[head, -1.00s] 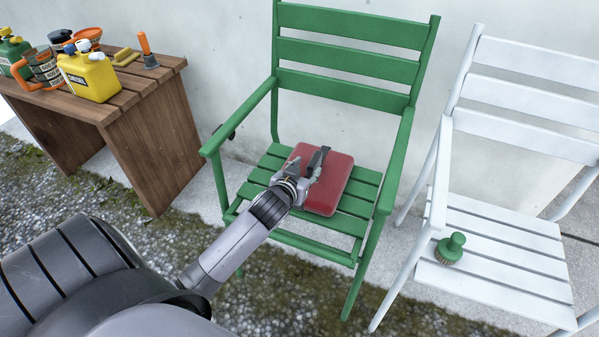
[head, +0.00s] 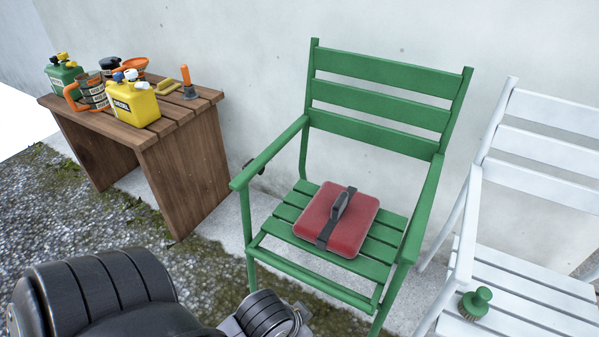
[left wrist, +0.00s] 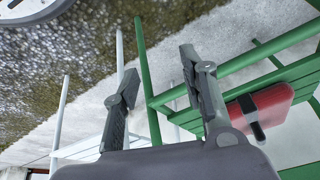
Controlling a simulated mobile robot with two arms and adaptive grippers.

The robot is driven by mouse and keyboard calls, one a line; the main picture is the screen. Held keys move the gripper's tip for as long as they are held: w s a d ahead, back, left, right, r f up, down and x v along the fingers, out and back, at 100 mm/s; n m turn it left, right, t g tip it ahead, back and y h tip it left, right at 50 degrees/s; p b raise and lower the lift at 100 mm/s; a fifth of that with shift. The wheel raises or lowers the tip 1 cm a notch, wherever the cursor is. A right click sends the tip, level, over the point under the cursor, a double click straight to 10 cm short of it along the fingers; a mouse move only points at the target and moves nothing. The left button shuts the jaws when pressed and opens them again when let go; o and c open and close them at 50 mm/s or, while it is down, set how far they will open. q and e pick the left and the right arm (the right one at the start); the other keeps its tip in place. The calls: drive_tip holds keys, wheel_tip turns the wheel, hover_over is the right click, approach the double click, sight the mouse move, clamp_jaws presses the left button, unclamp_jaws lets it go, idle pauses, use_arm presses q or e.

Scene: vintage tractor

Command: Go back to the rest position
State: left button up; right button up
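The left wrist view shows my left gripper (left wrist: 160,72) with its two fingers spread apart and nothing between them. In the head view only part of my left arm shows at the bottom edge, and the fingers are out of frame. A red case (head: 338,218) with a dark grey handle strap lies flat on the slatted seat of the green chair (head: 378,97). In the left wrist view the red case (left wrist: 270,101) is at the right, beyond the right finger and apart from it. My right gripper is in neither view.
A white chair (head: 540,149) stands at the right with a green brush (head: 474,303) on its seat. A wooden bench (head: 187,175) at the left holds a yellow can (head: 133,104), a green can (head: 64,80) and other items. Gravel lies in front; a wall stands behind.

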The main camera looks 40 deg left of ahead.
use_arm(q)
drive_tip(key=shift+s+d+g, duration=0.25)
drive_tip(key=shift+s+g, duration=0.05)
drive_tip(key=shift+s, duration=0.35)
drive_tip(key=shift+w, duration=0.1)
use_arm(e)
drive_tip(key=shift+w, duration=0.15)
